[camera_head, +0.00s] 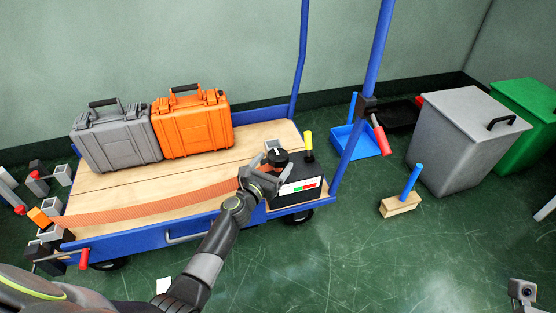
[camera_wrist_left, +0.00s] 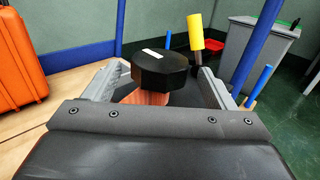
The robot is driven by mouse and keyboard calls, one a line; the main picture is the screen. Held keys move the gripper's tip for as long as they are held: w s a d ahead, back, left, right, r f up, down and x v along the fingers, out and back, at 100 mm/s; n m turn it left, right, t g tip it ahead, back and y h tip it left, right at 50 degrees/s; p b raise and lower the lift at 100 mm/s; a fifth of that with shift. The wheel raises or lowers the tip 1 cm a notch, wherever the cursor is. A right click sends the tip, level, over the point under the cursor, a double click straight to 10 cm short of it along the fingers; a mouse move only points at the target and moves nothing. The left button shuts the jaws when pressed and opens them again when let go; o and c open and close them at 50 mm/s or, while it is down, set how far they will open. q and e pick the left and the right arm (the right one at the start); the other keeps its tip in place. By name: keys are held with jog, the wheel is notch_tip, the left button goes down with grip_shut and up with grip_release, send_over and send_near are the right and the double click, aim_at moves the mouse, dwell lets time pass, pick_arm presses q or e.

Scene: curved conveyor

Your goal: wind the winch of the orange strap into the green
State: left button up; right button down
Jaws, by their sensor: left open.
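The orange strap (camera_head: 150,203) runs across the cart's deck from an orange end piece (camera_head: 40,216) at the left to the black winch box (camera_head: 308,197) at the right. The box front has a gauge (camera_head: 305,187) with white, red and green parts; its pointer is too small to read. A black winch knob (camera_head: 277,157) with a white mark stands on top. In the left wrist view the knob (camera_wrist_left: 160,70) stands between the open fingers of my left gripper (camera_wrist_left: 160,85), with orange strap below it. Contact cannot be told. My right gripper is not identifiable.
A grey case (camera_head: 118,139) and an orange case (camera_head: 193,127) stand on the wooden deck. A yellow-handled lever (camera_head: 308,144) rises beside the knob. Blue cart posts (camera_head: 362,100) stand to the right. A grey bin (camera_head: 463,140) and a brush (camera_head: 402,200) are on the floor beyond.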

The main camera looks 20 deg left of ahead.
aim_at(278, 157)
pick_arm(q)
jog(key=shift+w+d+b, duration=0.25)
jog(key=shift+w+b, duration=0.1)
jog(key=shift+w, duration=0.8)
jog(key=shift+w+d, duration=0.1)
jog(key=shift+w, duration=0.5)
jog(key=shift+c, duration=0.4)
jog(key=c, duration=0.9)
jog(key=shift+m+h, duration=0.3)
jog(key=shift+h, duration=0.2)
